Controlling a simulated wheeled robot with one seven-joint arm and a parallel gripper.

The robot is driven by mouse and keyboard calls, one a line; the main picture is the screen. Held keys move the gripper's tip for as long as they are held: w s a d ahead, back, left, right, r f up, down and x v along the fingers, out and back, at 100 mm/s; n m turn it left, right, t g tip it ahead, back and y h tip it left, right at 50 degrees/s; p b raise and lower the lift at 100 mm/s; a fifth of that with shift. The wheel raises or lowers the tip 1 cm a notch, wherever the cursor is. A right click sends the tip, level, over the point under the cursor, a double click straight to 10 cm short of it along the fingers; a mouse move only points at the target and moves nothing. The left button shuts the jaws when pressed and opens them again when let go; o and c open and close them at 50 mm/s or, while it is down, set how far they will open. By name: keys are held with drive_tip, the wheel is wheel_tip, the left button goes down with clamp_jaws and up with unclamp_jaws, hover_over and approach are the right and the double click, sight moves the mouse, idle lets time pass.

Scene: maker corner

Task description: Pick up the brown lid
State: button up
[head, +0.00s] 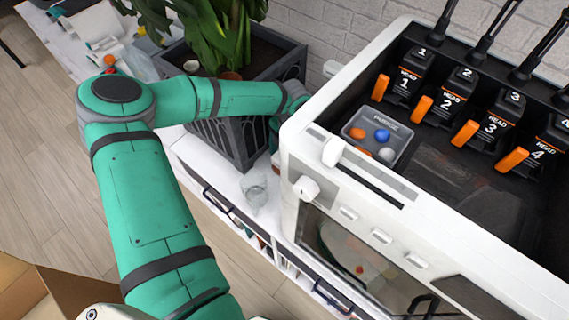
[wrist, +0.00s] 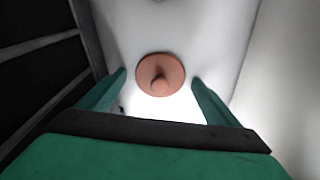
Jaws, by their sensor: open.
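The brown lid (wrist: 160,74) is a round disc with a small knob at its centre, lying on a white surface in the wrist view. My gripper (wrist: 159,77) is open, with one green finger to the left of the lid and one to the right. A gap shows on each side, and neither finger seems to touch the lid. In the head view my gripper reaches down between the planter and the white machine, mostly hidden; I cannot make out the lid there.
The dark planter (head: 222,141) with a leafy plant stands left of my gripper. The large white machine (head: 420,225) stands close on the right, so the gap is narrow. A clear glass (head: 255,190) stands in front on the white counter.

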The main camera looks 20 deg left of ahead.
drive_tip(key=c, duration=1.1)
drive_tip(key=shift+r, duration=0.1)
